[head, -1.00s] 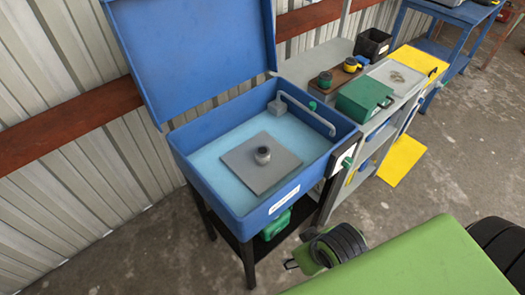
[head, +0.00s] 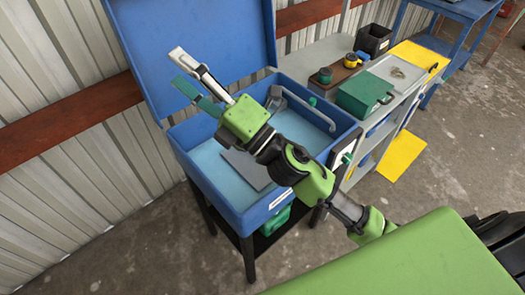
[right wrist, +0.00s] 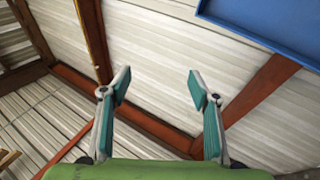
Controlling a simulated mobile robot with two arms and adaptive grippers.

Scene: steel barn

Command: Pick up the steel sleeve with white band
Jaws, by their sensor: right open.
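The steel sleeve does not show now; my right arm covers the spot on the grey plate (head: 242,169) where a small grey ring-shaped part stood earlier. The plate lies in the blue wash basin (head: 237,222). My right gripper (head: 184,70) is open and empty, high above the basin's left part, in front of the raised blue lid. Its fingers point up and to the left. My left gripper is out of view.
The basin's blue lid (head: 205,35) stands open behind the gripper. A grey pipe spout (head: 305,107) sits at the basin's back right. To the right, a bench carries a green box (head: 364,93), a wooden block (head: 337,74) with small parts, and a black bin (head: 373,40).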

